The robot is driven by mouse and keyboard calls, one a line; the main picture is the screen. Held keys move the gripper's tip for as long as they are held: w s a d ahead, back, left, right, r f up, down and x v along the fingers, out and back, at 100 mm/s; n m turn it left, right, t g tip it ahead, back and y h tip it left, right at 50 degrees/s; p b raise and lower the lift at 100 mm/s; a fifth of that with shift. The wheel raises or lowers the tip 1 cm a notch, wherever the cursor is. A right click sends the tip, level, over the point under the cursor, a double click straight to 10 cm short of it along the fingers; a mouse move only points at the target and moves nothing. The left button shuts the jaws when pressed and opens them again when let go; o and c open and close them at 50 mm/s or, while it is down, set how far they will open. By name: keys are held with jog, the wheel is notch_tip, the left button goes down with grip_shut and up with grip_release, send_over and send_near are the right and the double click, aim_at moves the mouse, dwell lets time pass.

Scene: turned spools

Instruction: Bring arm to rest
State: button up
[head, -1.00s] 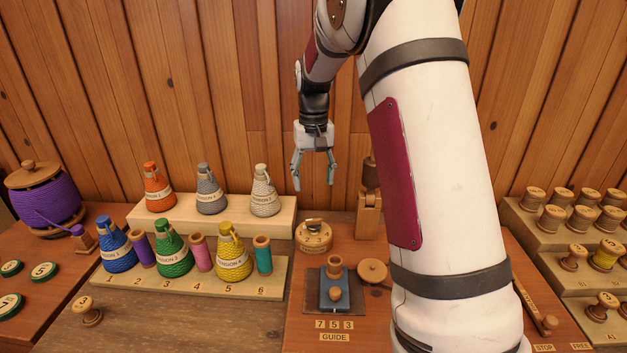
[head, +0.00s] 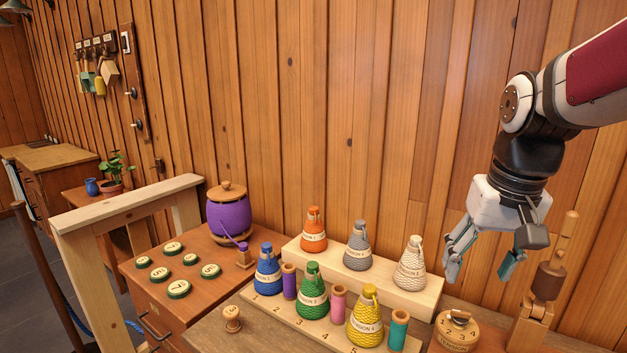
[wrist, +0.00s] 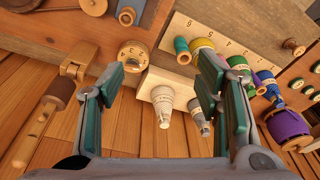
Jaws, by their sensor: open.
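My gripper (head: 483,262) is at the right of the head view, fingers spread and pointing down, with nothing between them. It hangs in the air in front of the plank wall, above the round tension dial (head: 457,330) and left of the wooden post (head: 549,275). In the wrist view my gripper (wrist: 165,85) shows both fingers wide apart. The white cone (wrist: 163,105) shows between them, farther off and untouched. The white cone also shows in the head view (head: 410,265), on the raised back step.
The back step (head: 380,283) also carries orange and grey cones. Blue, green and yellow cones and small spools stand on the front rack (head: 330,335). A purple pot (head: 228,213) and several numbered discs stand left. The air before the wall is free.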

jog(key=s+a+n+t, duration=0.1)
jog(key=s+a, duration=0.1)
jog(key=s, duration=0.6)
jog(key=s+a+n+t+p, duration=0.1)
jog(key=s+a, duration=0.2)
jog(key=s, duration=0.6)
jog(key=shift+s+a+f, duration=0.2)
jog(key=shift+f, duration=0.15)
